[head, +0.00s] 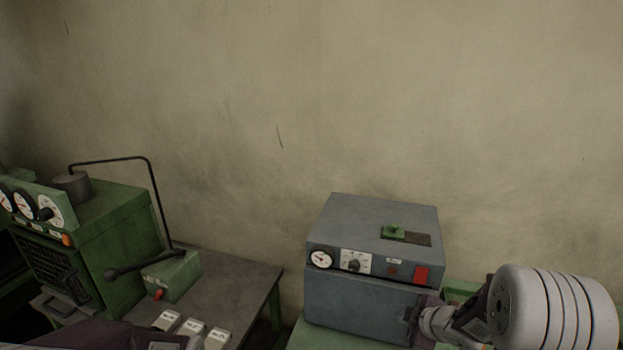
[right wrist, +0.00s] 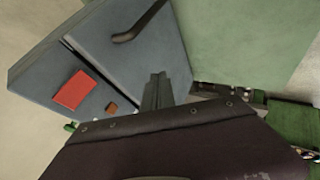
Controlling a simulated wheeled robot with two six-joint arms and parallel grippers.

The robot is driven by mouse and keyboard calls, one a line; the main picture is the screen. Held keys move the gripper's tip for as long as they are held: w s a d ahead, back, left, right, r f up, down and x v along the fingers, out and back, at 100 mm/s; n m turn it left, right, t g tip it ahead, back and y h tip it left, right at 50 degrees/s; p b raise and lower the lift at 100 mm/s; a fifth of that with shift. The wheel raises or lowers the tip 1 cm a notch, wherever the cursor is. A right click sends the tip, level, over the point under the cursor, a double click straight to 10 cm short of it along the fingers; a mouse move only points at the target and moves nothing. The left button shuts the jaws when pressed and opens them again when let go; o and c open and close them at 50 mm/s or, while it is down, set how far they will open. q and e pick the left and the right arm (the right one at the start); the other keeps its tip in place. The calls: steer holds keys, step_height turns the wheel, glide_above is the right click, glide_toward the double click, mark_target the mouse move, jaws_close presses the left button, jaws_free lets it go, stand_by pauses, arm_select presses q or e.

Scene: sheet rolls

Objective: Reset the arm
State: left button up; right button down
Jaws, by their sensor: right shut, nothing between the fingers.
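My right arm enters the head view at the lower right, and its gripper (head: 416,312) is in front of the grey box's front face, near its right side. In the right wrist view the fingers (right wrist: 157,90) are together with nothing between them. I cannot tell whether they touch the box. A dark purple part of my left gripper shows at the bottom left of the head view, but its fingers cannot be made out.
The grey box (head: 350,238) has a dial gauge, a knob and a red switch (head: 421,275). It stands on a green surface. The wall behind is bare.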

steer(key=s+a+r+m+h, duration=0.2)
steer(key=s+a+r+m, duration=0.15)
steer(key=a, duration=0.25)
steer(key=s+a+f+m+g, duration=0.1)
steer(key=s+f+m+g, duration=0.1)
steer(key=s+m, duration=0.3)
steer(key=s+a+f+m+g, duration=0.1)
steer(key=s+f+m+g, duration=0.2)
steer(key=s, duration=0.8)
steer(key=shift+s+m+g, duration=0.4)
steer(key=shift+m+g, duration=0.65)
steer(key=shift+g, duration=0.05)
steer(key=shift+d, duration=0.15)
